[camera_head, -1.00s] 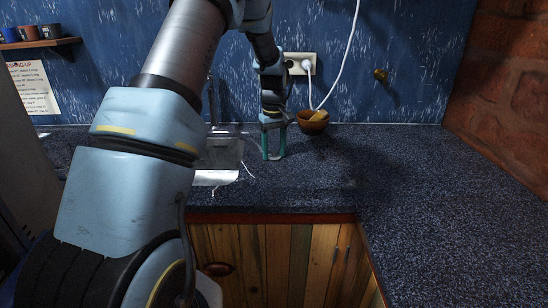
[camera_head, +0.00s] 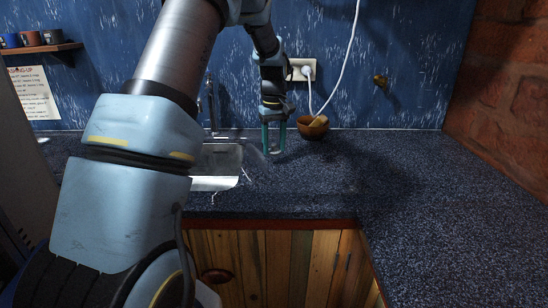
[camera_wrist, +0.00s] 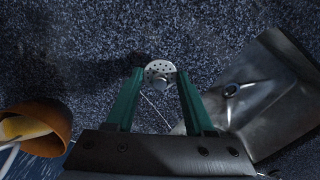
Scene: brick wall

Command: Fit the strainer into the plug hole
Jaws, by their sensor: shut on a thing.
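The strainer (camera_wrist: 160,72) is a small pale round disc with dark holes and a knob, seen in the wrist view between my fingertips. My gripper (camera_wrist: 160,76) is shut on it; its green fingers stand on either side of the knob. In the head view my gripper (camera_head: 274,152) points down over the counter, to the right of the sink. The steel sink (camera_head: 226,158) is partly hidden behind my arm. The wrist view shows the sink (camera_wrist: 275,110) on the right, with the dark round plug hole (camera_wrist: 231,90) in its floor.
A brown bowl (camera_head: 306,133) with something yellowish in it stands just right of and behind my gripper. The tap (camera_head: 211,105) rises behind the sink. The speckled counter (camera_head: 400,180) is clear to the right.

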